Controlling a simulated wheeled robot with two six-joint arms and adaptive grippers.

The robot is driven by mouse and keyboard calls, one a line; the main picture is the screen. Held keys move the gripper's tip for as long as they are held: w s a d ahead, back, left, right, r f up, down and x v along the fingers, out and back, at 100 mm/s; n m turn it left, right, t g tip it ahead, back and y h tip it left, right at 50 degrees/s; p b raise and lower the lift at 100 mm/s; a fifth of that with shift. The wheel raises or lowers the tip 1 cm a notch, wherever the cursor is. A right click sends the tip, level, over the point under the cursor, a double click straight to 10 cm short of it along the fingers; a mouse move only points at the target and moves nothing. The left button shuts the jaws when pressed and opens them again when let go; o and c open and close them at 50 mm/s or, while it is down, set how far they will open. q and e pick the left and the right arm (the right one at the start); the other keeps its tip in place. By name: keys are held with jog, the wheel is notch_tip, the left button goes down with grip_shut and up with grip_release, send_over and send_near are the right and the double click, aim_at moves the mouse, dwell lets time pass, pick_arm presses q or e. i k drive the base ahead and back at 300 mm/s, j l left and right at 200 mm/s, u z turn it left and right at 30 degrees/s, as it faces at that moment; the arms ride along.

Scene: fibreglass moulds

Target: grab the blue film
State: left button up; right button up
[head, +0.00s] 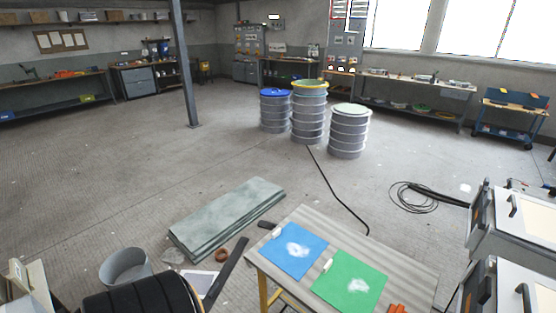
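The blue film (284,264) is a flat blue sheet on the left part of the striped table (408,270). A white patch lies on its middle, and a small pale block (277,232) sits at its upper left edge. A green sheet (338,291) lies beside it on the right, also with a white patch and a small pale block (328,265). Neither of my grippers shows in the head view.
Orange items (397,309) lie at the table's front edge. Grey slabs (226,215) lie on the floor to the left, near a grey bucket (125,268). Machines (510,225) stand to the right. Three drums (308,110) stand farther back. A black cable (335,190) crosses the floor.

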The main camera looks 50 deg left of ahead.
aim_at(293, 248)
jog(key=u, duration=1.45)
jog(key=i+l+u, duration=0.2)
jog(key=k+j, duration=0.1)
